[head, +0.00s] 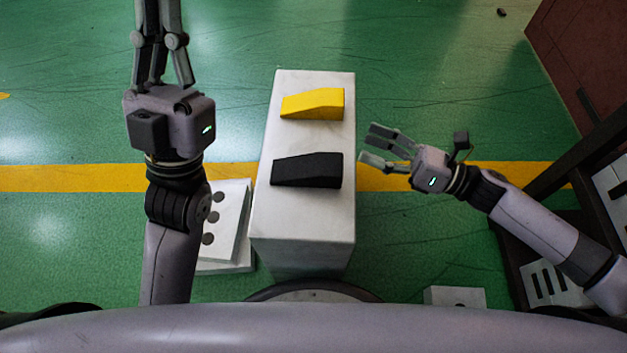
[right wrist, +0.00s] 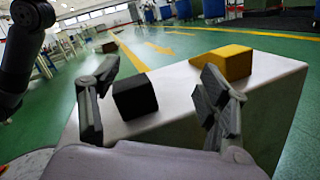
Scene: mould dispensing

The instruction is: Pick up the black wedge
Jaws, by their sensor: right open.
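The black wedge (head: 307,170) lies on top of a white block-shaped stand (head: 300,228), nearer to me than the yellow wedge (head: 313,104). My right gripper (head: 370,146) is open and empty, just right of the stand, with its fingers pointing left toward the black wedge. In the right wrist view the black wedge (right wrist: 135,97) shows between the open fingers (right wrist: 160,88), ahead of them and closer to the left finger. The yellow wedge (right wrist: 222,62) is behind the right finger there. My left gripper (head: 162,40) points away from me, left of the stand; its fingertips are cut off by the top edge.
A white panel with dark round holes (head: 228,222) stands low at the left of the stand. A dark frame with white slotted parts (head: 545,270) is at the right, partly behind my right arm.

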